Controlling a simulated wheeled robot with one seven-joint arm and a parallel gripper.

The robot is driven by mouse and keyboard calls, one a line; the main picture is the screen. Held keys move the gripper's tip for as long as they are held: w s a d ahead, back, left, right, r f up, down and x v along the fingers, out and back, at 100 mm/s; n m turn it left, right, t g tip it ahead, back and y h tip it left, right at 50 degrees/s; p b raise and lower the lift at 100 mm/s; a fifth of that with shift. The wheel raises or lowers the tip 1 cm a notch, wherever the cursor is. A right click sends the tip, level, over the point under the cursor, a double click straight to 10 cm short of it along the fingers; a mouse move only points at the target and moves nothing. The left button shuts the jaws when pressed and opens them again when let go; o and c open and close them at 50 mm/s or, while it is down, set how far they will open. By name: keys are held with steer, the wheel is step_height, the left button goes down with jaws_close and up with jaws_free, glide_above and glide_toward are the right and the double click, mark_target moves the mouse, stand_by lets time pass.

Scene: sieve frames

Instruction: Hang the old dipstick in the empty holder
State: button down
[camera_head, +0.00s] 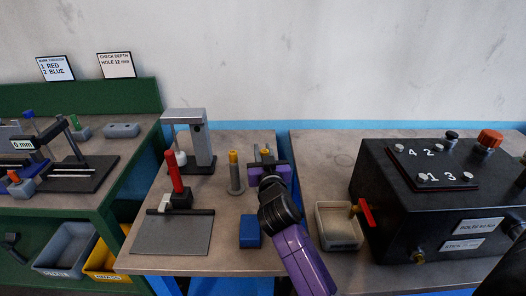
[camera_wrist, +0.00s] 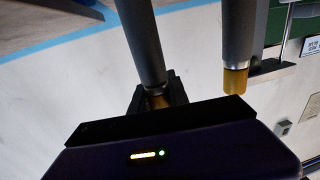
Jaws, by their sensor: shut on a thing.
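Two grey upright cylinders with yellow tops stand side by side on the middle bench. The left one (camera_head: 236,178) stands free; it also shows at the right of the wrist view (camera_wrist: 238,50). My gripper (camera_head: 267,165) is at the right one and shut on its yellow top (camera_head: 266,152). In the wrist view the jaws (camera_wrist: 157,98) close around that yellow part, just at the end of the grey cylinder (camera_wrist: 142,40). I cannot tell which is the old dipstick, or whether the gripped part is clear of its cylinder. No empty holder is clearly seen.
A grey press-like stand (camera_head: 197,140) and a red-handled tool (camera_head: 175,178) on a plate are left. A blue block (camera_head: 250,231) lies near my arm. A beige tray (camera_head: 339,228) and a black box with red valve (camera_head: 425,200) are right.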

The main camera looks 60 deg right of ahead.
steer(key=c, duration=1.2)
jaws_free()
steer(key=b+v, duration=0.1)
steer(key=v, duration=0.6)
steer(key=shift+s+a, duration=0.25)
steer(key=shift+a, duration=0.05)
